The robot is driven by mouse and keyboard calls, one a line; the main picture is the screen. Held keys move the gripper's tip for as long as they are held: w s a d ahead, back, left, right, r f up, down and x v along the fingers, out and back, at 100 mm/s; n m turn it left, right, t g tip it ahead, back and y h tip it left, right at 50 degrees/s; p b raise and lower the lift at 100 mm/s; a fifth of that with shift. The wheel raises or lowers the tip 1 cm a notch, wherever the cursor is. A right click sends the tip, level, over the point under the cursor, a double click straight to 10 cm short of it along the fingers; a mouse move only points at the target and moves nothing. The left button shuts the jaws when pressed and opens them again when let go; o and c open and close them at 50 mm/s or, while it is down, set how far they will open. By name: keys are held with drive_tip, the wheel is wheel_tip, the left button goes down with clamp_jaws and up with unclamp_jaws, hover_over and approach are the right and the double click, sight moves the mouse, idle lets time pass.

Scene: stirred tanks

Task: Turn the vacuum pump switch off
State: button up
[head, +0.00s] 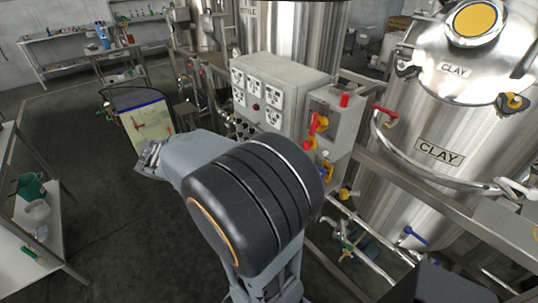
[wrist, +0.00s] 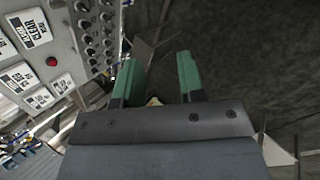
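A grey control box (head: 290,75) with white labelled plates and a red button (head: 256,107) stands at the centre of the head view. Dark rotary knobs (head: 240,130) show low on its left, partly behind my arm. In the wrist view the panel (wrist: 62,35) fills the upper left, with its red button (wrist: 51,61) and several black knobs (wrist: 92,30). I cannot tell which is the vacuum pump switch. My gripper (wrist: 160,78) is open and empty, its two green fingers apart, to the right of the knobs. In the head view its end is left of the box.
A smaller grey box (head: 345,128) with red and yellow handles adjoins the control box. A steel tank (head: 425,110) labelled CLAY stands at right, with pipes and a blue-handled valve (head: 416,237) below. Open floor (head: 110,215) lies between.

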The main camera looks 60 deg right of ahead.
drive_tip(key=w+d+f+n+g+h+b, duration=0.25)
drive_tip(key=d+f+h, duration=0.35)
drive_tip(key=d, duration=0.4)
drive_tip(key=w+d+f+n+g+h+b, duration=0.2)
drive_tip(key=w+d+f+n+h, duration=0.15)
drive_tip(key=d+f, duration=0.55)
drive_tip(key=w+r+p+x, duration=0.1)
drive_tip(key=r+p+x, duration=0.1)
drive_tip(key=x, duration=1.3)
drive_tip(key=shift+d+n+h+p, duration=0.35)
drive_tip(key=shift+d+p, duration=0.15)
drive_tip(key=shift+p, duration=0.1)
drive_tip(key=shift+r+t, duration=0.1)
drive_tip(key=shift+t, duration=0.15)
clamp_jaws()
